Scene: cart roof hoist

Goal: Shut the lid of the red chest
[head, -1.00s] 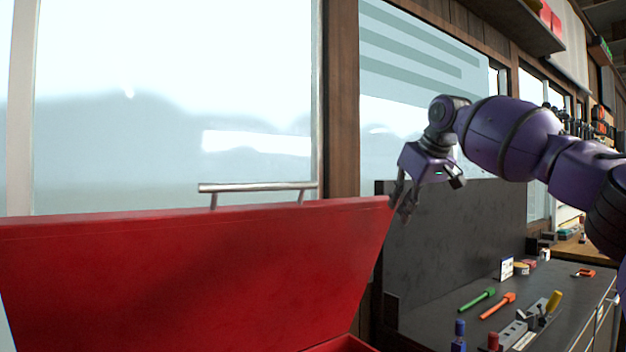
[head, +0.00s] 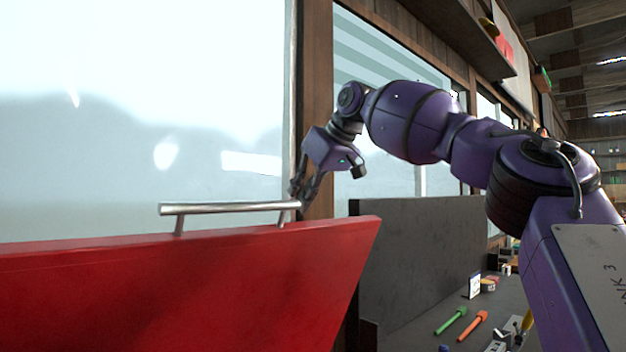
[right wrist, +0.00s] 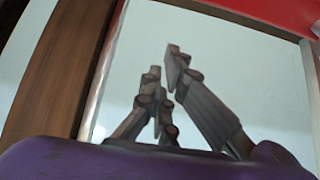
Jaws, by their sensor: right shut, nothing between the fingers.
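The red chest's lid (head: 200,290) stands raised, filling the lower left of the head view. A silver bar handle (head: 230,208) runs along its top edge. The chest body is out of view. My right gripper (head: 302,196) is shut and empty at the right end of the handle, above the lid's top edge. I cannot tell whether it touches the handle or is behind it. In the right wrist view, the fingers (right wrist: 164,72) are close together in front of the window, with a red surface (right wrist: 280,14) at the top right. My left gripper is not in view.
A dark workbench (head: 410,325) stands right of the lid, with a dark upright panel (head: 420,265) behind it. A green tool (head: 450,321) and an orange tool (head: 473,326) lie on it. Windows and a wooden post (head: 317,120) are behind the lid.

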